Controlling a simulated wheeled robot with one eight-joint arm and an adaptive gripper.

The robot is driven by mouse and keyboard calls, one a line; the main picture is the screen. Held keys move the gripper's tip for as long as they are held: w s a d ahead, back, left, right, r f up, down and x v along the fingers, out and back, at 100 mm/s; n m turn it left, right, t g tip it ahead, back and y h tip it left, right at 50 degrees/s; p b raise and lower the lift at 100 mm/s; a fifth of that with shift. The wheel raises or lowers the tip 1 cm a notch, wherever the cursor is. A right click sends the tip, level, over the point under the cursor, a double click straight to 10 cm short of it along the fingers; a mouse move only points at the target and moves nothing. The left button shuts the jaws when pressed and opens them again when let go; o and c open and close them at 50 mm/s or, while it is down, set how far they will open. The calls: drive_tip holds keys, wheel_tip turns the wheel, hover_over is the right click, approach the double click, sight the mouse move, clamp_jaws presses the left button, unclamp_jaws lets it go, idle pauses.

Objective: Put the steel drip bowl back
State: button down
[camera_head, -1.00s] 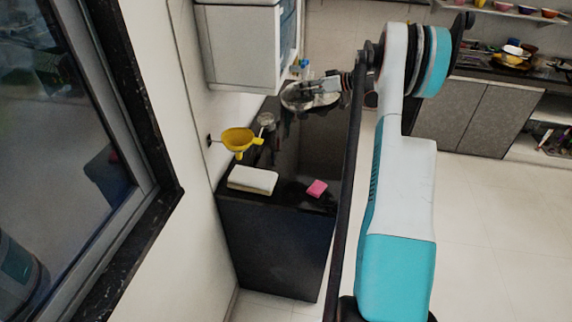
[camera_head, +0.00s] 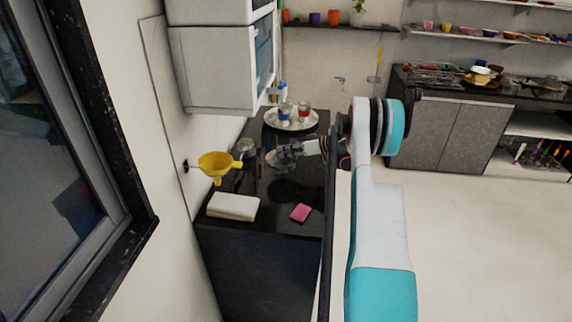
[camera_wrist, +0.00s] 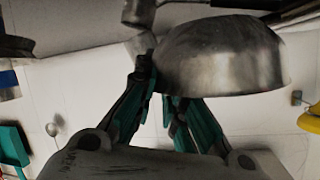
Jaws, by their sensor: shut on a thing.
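The steel drip bowl (camera_wrist: 225,58) is large in the wrist view, a shiny rounded metal bowl with its dome side toward the top of the picture. My gripper (camera_wrist: 158,88) is shut on the edge of the bowl, at its left side in that view. In the head view my gripper (camera_head: 298,152) holds the bowl (camera_head: 277,158) over the black counter (camera_head: 265,222). The bowl is small and partly mixed with the gripper there. Whether it touches the counter cannot be told.
A round metal tray (camera_head: 275,124) with cups stands farther back on the counter. A yellow funnel (camera_head: 215,162) is by the left wall. A pale folded block (camera_head: 233,206) and a pink sponge (camera_head: 301,212) lie near the front edge. A dark round patch (camera_head: 296,191) lies between.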

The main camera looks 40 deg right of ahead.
sight(287, 159)
drive_tip(key=shift+s+f, duration=0.35)
drive_tip(key=shift+s, duration=0.15)
wheel_tip(287, 159, down, 3)
drive_tip(key=shift+a+r+b, duration=0.1)
drive_tip(key=shift+r+b, duration=0.1)
drive_tip(key=shift+b, duration=0.5)
drive_tip(key=shift+w+f, duration=0.25)
drive_tip(key=shift+f, duration=0.05)
drive_tip(key=shift+s+r, duration=0.1)
drive_tip(key=c, duration=1.7)
unclamp_jaws()
drive_tip(key=shift+f, duration=0.25)
drive_tip(key=shift+o, duration=0.2)
drive_tip(key=shift+r, duration=0.1)
